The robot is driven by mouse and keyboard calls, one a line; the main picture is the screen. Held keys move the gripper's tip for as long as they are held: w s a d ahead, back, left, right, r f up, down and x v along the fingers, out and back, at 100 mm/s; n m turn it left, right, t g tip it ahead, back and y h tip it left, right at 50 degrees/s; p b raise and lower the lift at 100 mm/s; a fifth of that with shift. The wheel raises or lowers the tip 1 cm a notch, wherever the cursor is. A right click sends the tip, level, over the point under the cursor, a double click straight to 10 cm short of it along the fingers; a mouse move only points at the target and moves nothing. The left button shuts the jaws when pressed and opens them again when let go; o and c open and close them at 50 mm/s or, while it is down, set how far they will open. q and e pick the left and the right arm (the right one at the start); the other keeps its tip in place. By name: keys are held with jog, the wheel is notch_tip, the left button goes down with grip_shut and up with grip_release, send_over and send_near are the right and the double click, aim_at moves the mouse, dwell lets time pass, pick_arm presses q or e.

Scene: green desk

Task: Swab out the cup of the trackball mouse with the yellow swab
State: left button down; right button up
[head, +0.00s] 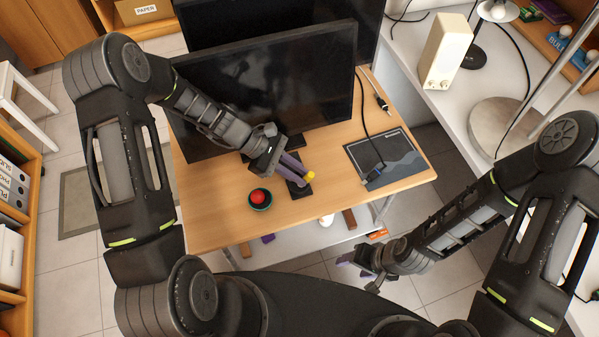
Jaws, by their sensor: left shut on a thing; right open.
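My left gripper (298,170) reaches over the desk with its purple fingers pointing down and right. It is shut on the yellow swab (309,175), of which only a small yellow part shows at the fingertips. A dark object (300,190), which looks like the trackball mouse, lies on the desk just below them; its cup cannot be made out. Whether the swab touches it is unclear. A red ball (260,196) sits in a small dark green dish (261,207) to the left. My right gripper (358,268) is open and empty, off the desk's front edge.
A large black monitor (265,90) stands behind on the wooden desk (220,215). A dark mat (388,160) with a cable lies at the right, a dark pen-like tool (381,102) behind it. The front left of the desk is clear.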

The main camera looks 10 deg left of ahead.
pick_arm(q)
jog(key=shift+s+a, duration=0.2)
jog(key=shift+a, duration=0.05)
dwell(0.3)
notch_tip(320, 180, up, 8)
jog(key=p, duration=0.6)
jog(key=shift+f, duration=0.1)
dwell(0.4)
notch_tip(320, 180, down, 8)
jog(key=b, duration=0.5)
jog(key=shift+r+b, duration=0.25)
jog(key=shift+b, duration=0.1)
jog(key=shift+d, duration=0.1)
